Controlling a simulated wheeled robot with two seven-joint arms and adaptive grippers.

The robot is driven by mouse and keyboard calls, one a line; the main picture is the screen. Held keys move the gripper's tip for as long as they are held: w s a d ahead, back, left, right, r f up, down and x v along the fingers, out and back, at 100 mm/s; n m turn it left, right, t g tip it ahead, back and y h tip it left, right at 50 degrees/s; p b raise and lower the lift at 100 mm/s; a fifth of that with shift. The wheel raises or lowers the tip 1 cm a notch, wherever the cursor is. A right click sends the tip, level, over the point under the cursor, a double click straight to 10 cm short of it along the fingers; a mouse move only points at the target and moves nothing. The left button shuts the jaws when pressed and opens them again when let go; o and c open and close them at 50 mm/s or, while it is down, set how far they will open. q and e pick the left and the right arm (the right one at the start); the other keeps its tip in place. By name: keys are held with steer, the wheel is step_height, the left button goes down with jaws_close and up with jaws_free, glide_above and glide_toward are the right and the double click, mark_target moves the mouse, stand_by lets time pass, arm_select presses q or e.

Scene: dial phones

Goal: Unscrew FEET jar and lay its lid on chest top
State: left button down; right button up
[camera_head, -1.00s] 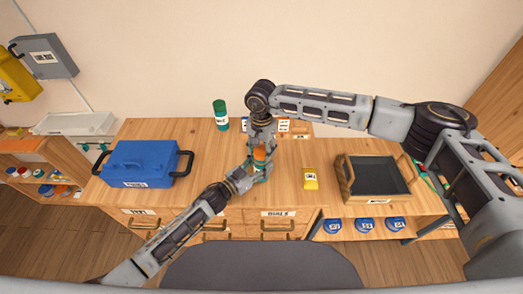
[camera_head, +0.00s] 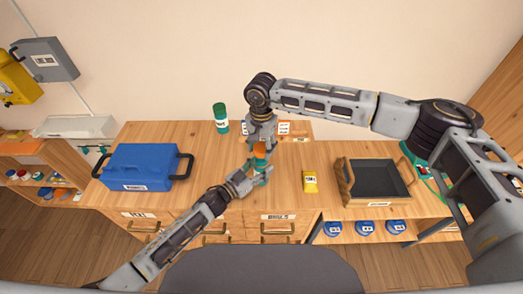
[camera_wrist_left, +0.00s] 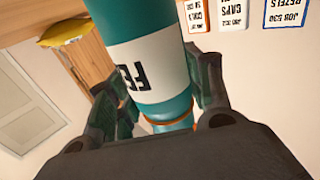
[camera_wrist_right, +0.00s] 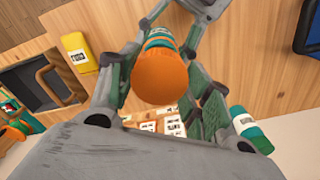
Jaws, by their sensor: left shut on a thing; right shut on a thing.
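The FEET jar is a teal cylinder (camera_head: 260,164) with a white label, partly hidden between my grippers above the chest top (camera_head: 215,160). In the left wrist view its body (camera_wrist_left: 135,50) fills the middle, with the letters "FE" upside down. My left gripper (camera_head: 256,174) is shut around the jar's body from the lower left. My right gripper (camera_head: 260,146) is shut on the orange lid (camera_wrist_right: 162,76) from above. The lid is in line with the jar just below it. I cannot tell whether the two are still joined.
A blue box (camera_head: 139,166) stands at the left on the chest top. A green jar (camera_head: 220,118) stands at the back. A yellow labelled block (camera_head: 310,182) and a dark tray with wooden sides (camera_head: 376,181) stand to the right. Bare wood lies left of the grippers.

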stand_by(0.3)
arm_select(q)
steer(key=c, duration=0.5)
jaws_free()
steer(key=shift+c, duration=0.2)
steer(key=shift+a, duration=0.1)
steer(key=shift+v, duration=5.95)
